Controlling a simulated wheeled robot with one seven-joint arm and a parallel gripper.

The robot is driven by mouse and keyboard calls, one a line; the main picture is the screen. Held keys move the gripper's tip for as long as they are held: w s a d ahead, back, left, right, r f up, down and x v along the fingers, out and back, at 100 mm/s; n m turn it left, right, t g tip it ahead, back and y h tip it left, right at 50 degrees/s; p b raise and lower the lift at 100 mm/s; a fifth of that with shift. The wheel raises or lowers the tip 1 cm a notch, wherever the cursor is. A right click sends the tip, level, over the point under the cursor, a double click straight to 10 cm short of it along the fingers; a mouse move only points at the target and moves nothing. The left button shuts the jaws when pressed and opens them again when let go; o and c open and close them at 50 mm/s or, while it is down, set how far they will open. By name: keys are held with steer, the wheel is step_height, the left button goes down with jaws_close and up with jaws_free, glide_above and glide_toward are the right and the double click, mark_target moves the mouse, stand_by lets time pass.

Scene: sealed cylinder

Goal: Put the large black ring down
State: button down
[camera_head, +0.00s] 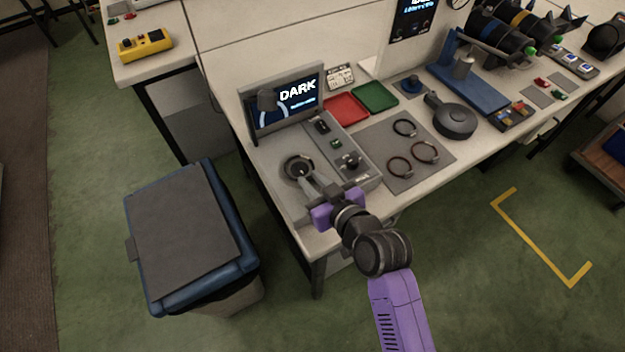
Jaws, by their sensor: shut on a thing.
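The large black ring (289,172) is at the left end of the grey device on the white table, at or around a round fitting with a pale centre. I cannot tell whether it rests on the fitting or is held just above it. My gripper (306,178) reaches in from the lower right and is shut on the ring's near side. The fingers hide part of that side. A grey mat (380,146) to the right bears a dark ring (396,124) and two reddish-brown rings (425,162) (399,176).
A screen reading DARK (284,101) stands behind the device (333,143). Red (346,108) and green (376,96) trays lie behind the mat, and a round black pan-like object (454,121) to its right. A blue-rimmed bin (185,235) stands left of the table.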

steer(key=c, duration=1.3)
jaws_free()
steer(key=shift+f, duration=0.1)
steer(key=shift+r+p, duration=0.5)
steer(key=shift+r, duration=0.05)
steer(key=b+v, duration=0.1)
steer(key=v, duration=1.1)
steer(key=shift+f, duration=0.1)
